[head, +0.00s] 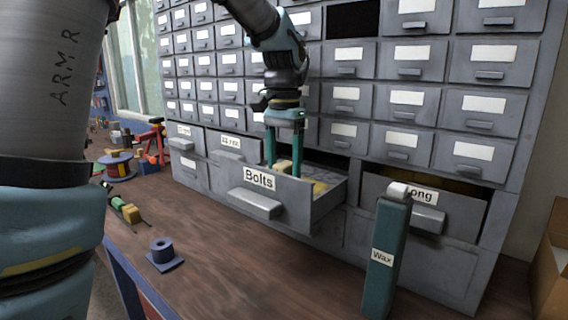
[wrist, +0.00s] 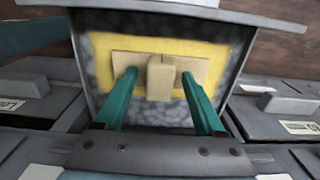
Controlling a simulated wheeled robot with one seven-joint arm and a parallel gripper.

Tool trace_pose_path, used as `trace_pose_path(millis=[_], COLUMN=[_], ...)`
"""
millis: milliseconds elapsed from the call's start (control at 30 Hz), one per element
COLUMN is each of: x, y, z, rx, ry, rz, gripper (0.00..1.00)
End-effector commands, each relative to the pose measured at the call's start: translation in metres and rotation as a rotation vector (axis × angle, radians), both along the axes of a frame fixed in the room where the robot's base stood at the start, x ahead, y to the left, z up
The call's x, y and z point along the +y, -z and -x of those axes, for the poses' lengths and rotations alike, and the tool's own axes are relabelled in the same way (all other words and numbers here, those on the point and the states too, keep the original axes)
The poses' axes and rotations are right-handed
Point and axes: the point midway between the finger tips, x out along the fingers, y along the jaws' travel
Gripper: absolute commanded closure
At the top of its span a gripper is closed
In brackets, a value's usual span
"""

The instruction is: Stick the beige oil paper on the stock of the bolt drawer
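The bolt drawer (head: 323,204), labelled "Bolts", is pulled out of the cabinet. In the wrist view its grey lumpy stock (wrist: 110,70) has a yellow sheet (wrist: 215,50) lying over it. On the yellow sheet is a flat beige piece (wrist: 198,69), which looks like the beige oil paper, with a raised beige block (wrist: 161,80) at its middle. My gripper (head: 284,167) points down into the drawer. In the wrist view its two teal fingers (wrist: 159,73) stand apart on either side of the block, with visible gaps. Contact depth is hard to judge.
The drawer front wall and handle (head: 255,204) stand near my gripper. A teal "Wax" holder (head: 385,255) stands front right, before the partly open "Long" drawer (head: 430,218). The bench before the Bolts drawer is clear.

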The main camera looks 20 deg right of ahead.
Motion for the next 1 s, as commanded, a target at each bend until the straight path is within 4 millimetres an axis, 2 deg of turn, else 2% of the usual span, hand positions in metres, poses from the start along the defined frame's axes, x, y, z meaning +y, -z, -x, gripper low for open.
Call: trace_pose_path(millis=[233, 367, 800, 1000], x=[0.0, 0.0, -0.001, 0.0], y=[0.0, -0.007, -0.086, -0.105], z=[0.0, 0.0, 0.0, 0.0], rx=[0.0, -0.002, -0.003, 0.0], ry=[0.0, 0.0, 0.0, 0.0], rz=[0.0, 0.001, 0.003, 0.001], gripper=[0.26, 0.26, 0.26, 0.26])
